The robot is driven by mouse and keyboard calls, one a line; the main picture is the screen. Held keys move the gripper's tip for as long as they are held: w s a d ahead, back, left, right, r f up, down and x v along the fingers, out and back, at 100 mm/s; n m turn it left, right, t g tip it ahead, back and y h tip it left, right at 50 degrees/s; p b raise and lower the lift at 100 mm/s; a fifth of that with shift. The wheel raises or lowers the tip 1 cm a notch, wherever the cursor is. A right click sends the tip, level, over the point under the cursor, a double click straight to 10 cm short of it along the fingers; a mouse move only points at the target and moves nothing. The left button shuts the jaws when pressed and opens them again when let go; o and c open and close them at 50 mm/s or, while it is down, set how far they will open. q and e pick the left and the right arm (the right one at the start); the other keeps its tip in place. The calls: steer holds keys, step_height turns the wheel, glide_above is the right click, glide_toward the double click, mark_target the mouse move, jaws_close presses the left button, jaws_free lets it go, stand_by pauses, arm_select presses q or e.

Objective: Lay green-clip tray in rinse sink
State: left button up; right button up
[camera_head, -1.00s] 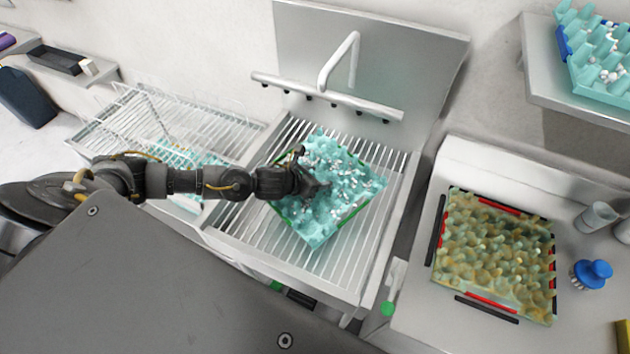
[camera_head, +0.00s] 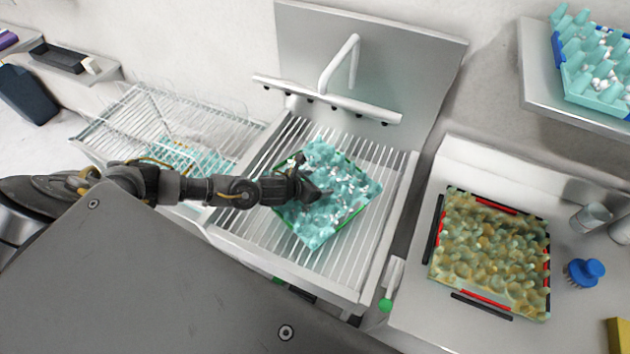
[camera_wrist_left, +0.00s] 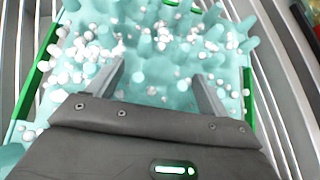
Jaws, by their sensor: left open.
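The green-clip tray (camera_head: 335,215) is a turquoise egg tray with green edge clips and white bits scattered over it. It lies at an angle on the slatted rack of the rinse sink (camera_head: 385,240), below the faucet. My left gripper (camera_head: 318,192) is over the tray's left-middle part. In the left wrist view its two fingers (camera_wrist_left: 160,85) are spread apart over the tray (camera_wrist_left: 165,40), with nothing clamped between them. Whether the fingertips touch the tray's pegs I cannot tell. My right gripper is not in view.
A wire drying rack (camera_head: 160,125) stands left of the sink. A red-clip tray (camera_head: 490,255) with brownish content lies on the right counter, near a blue brush (camera_head: 584,272) and a cup (camera_head: 590,217). A blue-clip tray (camera_head: 590,65) sits on the upper right shelf. A faucet (camera_head: 340,62) rises behind the sink.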

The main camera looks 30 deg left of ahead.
arm_select(q)
steer(key=shift+s, duration=0.1)
steer(key=b+v, duration=0.3)
steer(key=v, duration=0.7)
steer(key=shift+s+a+r, duration=0.15)
steer(key=shift+s+r, duration=0.05)
steer(key=shift+s, duration=0.05)
steer(key=shift+s+a+r, duration=0.1)
steer(key=shift+s+r, duration=0.35)
steer(key=shift+a, duration=0.1)
